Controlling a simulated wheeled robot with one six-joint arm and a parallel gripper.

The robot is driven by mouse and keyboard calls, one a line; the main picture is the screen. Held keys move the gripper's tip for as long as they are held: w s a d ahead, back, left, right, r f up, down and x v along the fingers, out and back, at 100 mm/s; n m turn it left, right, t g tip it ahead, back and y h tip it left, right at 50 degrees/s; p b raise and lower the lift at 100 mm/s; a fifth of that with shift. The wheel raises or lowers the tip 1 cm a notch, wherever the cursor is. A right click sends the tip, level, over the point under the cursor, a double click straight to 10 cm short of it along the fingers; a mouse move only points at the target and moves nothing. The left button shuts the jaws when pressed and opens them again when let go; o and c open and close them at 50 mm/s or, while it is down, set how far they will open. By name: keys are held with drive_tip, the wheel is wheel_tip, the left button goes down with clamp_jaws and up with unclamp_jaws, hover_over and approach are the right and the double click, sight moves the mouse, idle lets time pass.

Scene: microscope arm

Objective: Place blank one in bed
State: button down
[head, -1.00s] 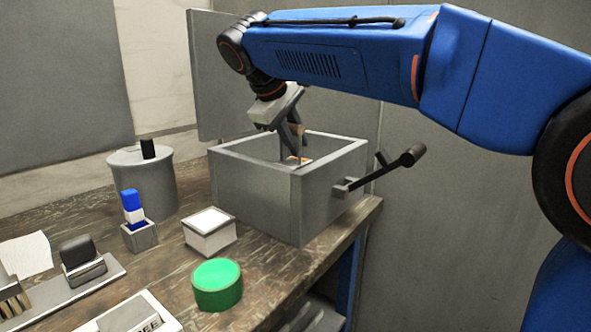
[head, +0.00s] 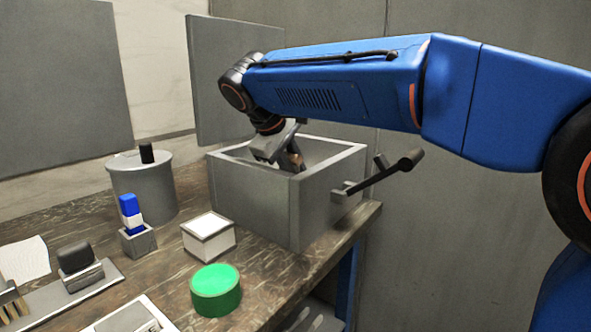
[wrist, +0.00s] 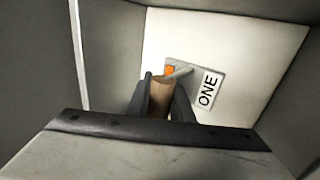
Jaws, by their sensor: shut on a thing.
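My gripper (head: 289,163) reaches down inside an open grey box (head: 255,195) at the table's right end. In the wrist view my gripper (wrist: 160,95) is shut on a tan, rounded piece (wrist: 160,100), which I take to be the blank; it carries no readable mark. Beyond it, on the pale inner surface of the box, is a white label reading ONE (wrist: 208,89) on a grey plate. A small orange patch (wrist: 169,71) and a grey bar (wrist: 181,73) show just past the piece. Whether the piece touches the plate cannot be told.
The box walls stand close around my gripper, and a dark lever (head: 385,174) sticks out at its right. A white-topped block (head: 208,237), green cylinder (head: 216,290), blue-and-white piece in a holder (head: 132,215) and grey canister (head: 145,185) stand to the left.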

drive_tip(key=c, duration=1.6)
unclamp_jaws()
drive_tip(key=shift+o, duration=0.2)
drive_tip(key=v, duration=1.1)
drive_tip(key=shift+s+a+r, duration=0.1)
drive_tip(key=shift+s+r, duration=0.1)
drive_tip(key=shift+r, duration=0.35)
